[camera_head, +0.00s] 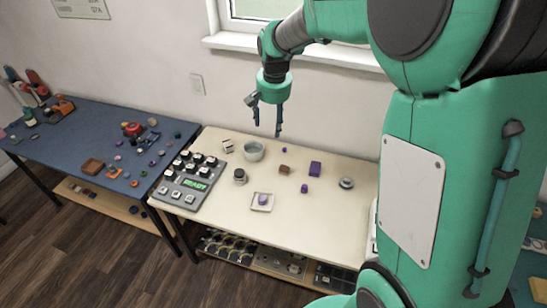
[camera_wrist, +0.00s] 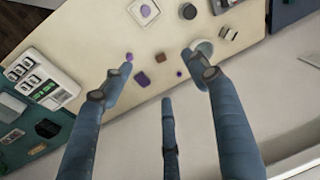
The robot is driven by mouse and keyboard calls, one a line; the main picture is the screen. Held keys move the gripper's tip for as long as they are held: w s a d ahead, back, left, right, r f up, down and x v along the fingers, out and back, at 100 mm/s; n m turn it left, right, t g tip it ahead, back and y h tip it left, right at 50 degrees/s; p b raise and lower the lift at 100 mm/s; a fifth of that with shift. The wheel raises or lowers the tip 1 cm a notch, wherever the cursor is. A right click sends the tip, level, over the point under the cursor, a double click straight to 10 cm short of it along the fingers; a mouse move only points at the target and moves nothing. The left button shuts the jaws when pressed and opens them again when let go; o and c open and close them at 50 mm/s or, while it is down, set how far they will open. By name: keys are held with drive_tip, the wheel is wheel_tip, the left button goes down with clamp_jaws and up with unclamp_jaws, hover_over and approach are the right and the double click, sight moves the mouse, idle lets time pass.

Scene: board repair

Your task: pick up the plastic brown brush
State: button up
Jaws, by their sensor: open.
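A small brown block-like piece (camera_head: 284,169), which looks like the brown brush, lies on the cream table (camera_head: 215,228) between the bowl and a purple block (camera_head: 315,169). It shows no clear bristles at this size. In the wrist view the brown piece (camera_wrist: 161,58) lies uncovered between my spread fingers, some distance beyond them. My gripper (camera_head: 267,125) is open and empty, pointing down, high above the back of the table near the wall. In the wrist view my gripper (camera_wrist: 160,78) shows three blue fingers spread apart.
A grey bowl (camera_head: 254,151), small purple pieces (camera_head: 304,188), a dark knob (camera_head: 240,176), a grey disc (camera_head: 346,183) and a white tray (camera_head: 253,207) surround it. A button panel (camera_head: 183,195) stands left. A blue table (camera_head: 60,147) with a larger brown block (camera_head: 93,166) adjoins.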

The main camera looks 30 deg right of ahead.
drive_tip(key=w+d+f+m+g, duration=0.1)
drive_tip(key=w+d+f, duration=0.25)
drive_tip(key=f, duration=0.25)
drive_tip(key=w+d+f+m, duration=0.1)
drive_tip(key=w+d+f, duration=0.25)
drive_tip(key=f, duration=0.25)
drive_tip(key=m+g+b, duration=0.1)
drive_tip(key=m, duration=0.1)
hover_over(284, 167)
wheel_tip(284, 167, down, 15)
drive_tip(key=shift+f+b, duration=0.75)
drive_tip(key=shift+f, duration=3.5)
drive_tip(key=shift+f, duration=0.1)
drive_tip(key=shift+d+f+b, duration=0.1)
drive_tip(key=shift+f+b, duration=0.65)
drive_tip(key=shift+f, duration=1.75)
